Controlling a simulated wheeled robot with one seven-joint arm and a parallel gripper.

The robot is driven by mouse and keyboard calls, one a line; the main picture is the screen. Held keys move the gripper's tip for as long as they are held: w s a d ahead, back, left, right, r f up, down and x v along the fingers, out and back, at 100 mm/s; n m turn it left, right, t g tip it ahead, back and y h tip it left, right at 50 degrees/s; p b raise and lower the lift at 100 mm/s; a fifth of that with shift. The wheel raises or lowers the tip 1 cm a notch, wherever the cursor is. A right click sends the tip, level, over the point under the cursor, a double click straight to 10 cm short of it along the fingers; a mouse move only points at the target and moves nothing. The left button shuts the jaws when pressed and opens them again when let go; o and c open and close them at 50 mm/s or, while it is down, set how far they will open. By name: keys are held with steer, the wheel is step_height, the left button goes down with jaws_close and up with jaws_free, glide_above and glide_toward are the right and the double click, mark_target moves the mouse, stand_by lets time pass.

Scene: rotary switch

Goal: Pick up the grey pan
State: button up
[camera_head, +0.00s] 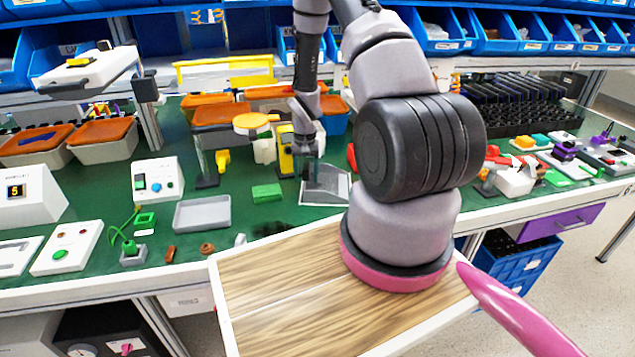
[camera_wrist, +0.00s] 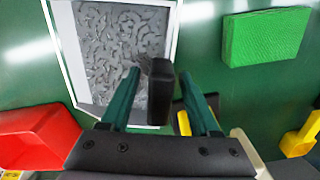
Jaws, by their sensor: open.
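The grey pan (camera_head: 322,178) is on the green bench below my gripper (camera_head: 307,163) in the head view. In the wrist view a mottled grey surface (camera_wrist: 112,50) shows inside a white frame; I cannot tell whether it is the pan's face or something under it. A dark upright piece (camera_wrist: 159,92), which looks like the pan's handle, stands between the two teal fingers of my gripper (camera_wrist: 160,76). The fingers are apart, with a gap visible beside the piece. My gripper hides part of the pan.
A green block (camera_head: 267,193) lies left of the pan, and a grey tray (camera_head: 202,212) farther left. A red bin (camera_wrist: 38,135) is close on one side in the wrist view. Orange-lidded boxes (camera_head: 220,114) stand behind. A wooden board (camera_head: 290,290) is in front.

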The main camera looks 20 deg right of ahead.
steer(key=shift+f, duration=0.3)
jaws_close()
steer(key=shift+r, duration=0.1)
